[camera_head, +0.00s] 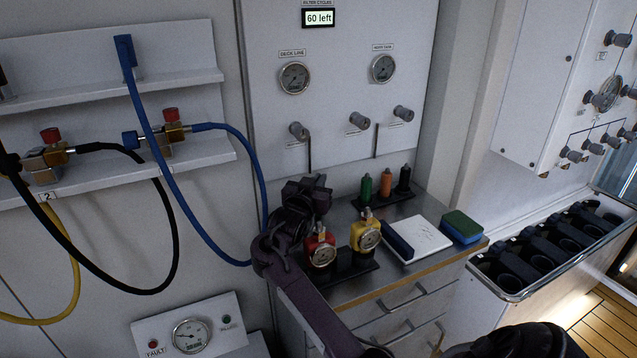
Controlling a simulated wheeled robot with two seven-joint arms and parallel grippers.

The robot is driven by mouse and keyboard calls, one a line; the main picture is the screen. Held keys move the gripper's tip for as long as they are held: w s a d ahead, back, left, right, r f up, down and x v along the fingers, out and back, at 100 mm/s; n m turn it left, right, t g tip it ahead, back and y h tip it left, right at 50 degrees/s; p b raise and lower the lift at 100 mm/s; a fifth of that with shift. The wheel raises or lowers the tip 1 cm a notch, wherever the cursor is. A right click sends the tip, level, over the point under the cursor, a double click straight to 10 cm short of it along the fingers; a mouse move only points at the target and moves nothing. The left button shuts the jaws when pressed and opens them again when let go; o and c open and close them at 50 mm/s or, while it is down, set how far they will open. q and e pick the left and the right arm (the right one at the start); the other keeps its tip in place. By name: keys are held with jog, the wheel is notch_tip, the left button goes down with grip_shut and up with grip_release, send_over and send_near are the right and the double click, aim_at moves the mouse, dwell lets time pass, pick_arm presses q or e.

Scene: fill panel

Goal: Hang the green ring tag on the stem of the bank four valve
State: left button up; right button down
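I cannot make out a green ring tag in the head view. No valve can be read as bank four; the small labels are too blurred. Valves with red knobs sit on the wall shelf at the left, one brass valve (172,132) with a blue hose and another brass valve (47,158) above a label "2". Grey valve knobs (359,121) stand on the middle panel, and more grey knobs (574,155) on the right panel.
The counter (392,281) holds a red gauge unit (320,249), a yellow gauge unit (365,234), a white pad (425,238), a green-and-blue block (461,227) and upright green, orange and black bottles (386,183). Hoses (177,215) loop at left. A bin rack (548,245) stands right.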

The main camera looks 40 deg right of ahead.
jog(key=shift+s+a+f, duration=0.1)
jog(key=shift+a+f, duration=0.05)
jog(key=c, duration=1.6)
grip_release()
